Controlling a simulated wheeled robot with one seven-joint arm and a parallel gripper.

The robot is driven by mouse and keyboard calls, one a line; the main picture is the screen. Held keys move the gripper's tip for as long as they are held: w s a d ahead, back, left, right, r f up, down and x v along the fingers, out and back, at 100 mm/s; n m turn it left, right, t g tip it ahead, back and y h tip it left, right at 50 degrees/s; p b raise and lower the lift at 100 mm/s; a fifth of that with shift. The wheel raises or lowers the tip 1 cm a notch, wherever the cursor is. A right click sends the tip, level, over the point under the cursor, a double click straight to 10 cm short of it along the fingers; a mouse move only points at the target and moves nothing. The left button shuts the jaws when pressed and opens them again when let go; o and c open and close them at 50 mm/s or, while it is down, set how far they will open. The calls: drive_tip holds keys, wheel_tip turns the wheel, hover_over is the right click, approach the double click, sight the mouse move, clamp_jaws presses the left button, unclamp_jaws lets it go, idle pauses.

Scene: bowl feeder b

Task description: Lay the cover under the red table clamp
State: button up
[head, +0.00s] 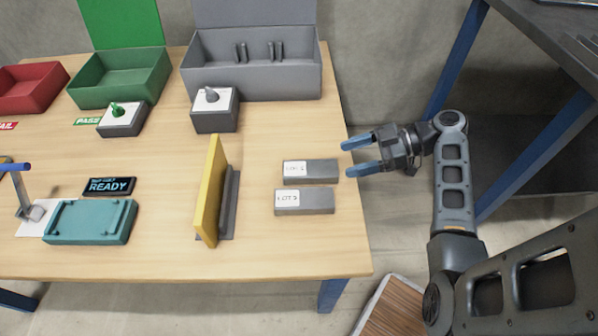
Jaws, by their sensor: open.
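No red clamp can be made out in the head view. A small metal stand with a blue bar (22,190) is cut off at the left edge. No part is clearly marked as the cover. A yellow panel (209,190) stands upright on edge against a grey holder (231,205) mid-table. A teal piece with raised ends (91,223) lies at the left front. My gripper (346,158) is open and empty, its blue fingers pointing left at the table's right edge, just right of two grey labelled blocks (322,171).
Red (30,88), green (120,80) and grey (250,78) bins line the table's back. Two small grey boxes with knobs (215,120) stand before them. A READY display (108,186) sits behind the teal piece. The wooden table (290,255) is bare at the front right.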

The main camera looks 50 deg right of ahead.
sight(323, 168)
drive_tip(key=shift+f+x, duration=0.2)
drive_tip(key=shift+x, duration=3.7)
drive_tip(key=shift+s, duration=0.15)
drive_tip(key=c, duration=1.1)
drive_tip(key=shift+r, duration=0.1)
drive_tip(key=shift+r, duration=0.45)
wheel_tip(323, 168, up, 4)
drive_tip(key=shift+s+d+f+p, duration=0.15)
drive_tip(key=shift+d+f+p, duration=0.05)
drive_tip(key=shift+p, duration=0.1)
drive_tip(key=w+d+r+p+v, duration=0.1)
drive_tip(key=p+v, duration=0.3)
drive_tip(key=v, duration=0.8)
drive_tip(key=shift+w+d+r, duration=0.2)
drive_tip(key=shift+r, duration=0.35)
